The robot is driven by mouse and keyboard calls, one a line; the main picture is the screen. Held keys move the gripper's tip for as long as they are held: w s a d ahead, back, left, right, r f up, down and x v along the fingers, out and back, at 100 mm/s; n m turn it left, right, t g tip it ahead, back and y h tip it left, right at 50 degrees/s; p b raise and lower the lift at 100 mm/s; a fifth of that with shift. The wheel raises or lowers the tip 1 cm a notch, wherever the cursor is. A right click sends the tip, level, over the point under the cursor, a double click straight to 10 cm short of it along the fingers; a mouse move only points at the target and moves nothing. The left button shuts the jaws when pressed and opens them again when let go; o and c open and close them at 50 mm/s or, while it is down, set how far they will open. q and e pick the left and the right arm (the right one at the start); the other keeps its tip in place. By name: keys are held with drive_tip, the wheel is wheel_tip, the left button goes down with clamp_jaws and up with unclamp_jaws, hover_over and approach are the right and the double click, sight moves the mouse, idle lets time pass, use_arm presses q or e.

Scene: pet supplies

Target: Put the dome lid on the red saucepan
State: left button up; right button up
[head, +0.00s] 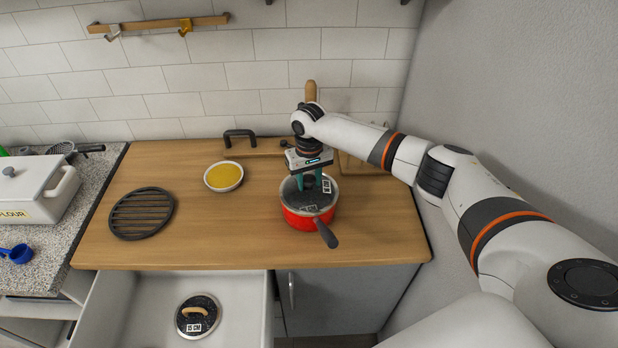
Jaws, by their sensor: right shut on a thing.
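The red saucepan (298,221) stands on the right part of the wooden worktop, its dark handle pointing toward the front right. A dark, glassy dome lid (293,193) with a small white label is at the pan's mouth. My right gripper (309,185) points down over the pan and is shut on the lid, with its teal fingers at the lid's middle. The fingers hide the lid's knob. I cannot tell whether the lid rests fully on the rim. My left gripper is not in view.
Another round lid (187,328) with a label lies in the open white drawer (240,300) below. A black trivet (142,213) and a bowl of yellow food (223,177) are on the worktop (250,235). A white flour box (30,187) stands left. A wall is close on the right.

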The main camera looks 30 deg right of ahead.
drive_tip(key=o, duration=1.2)
drive_tip(key=shift+o, duration=0.2)
wheel_tip(320, 180, up, 12)
drive_tip(key=b, duration=0.4)
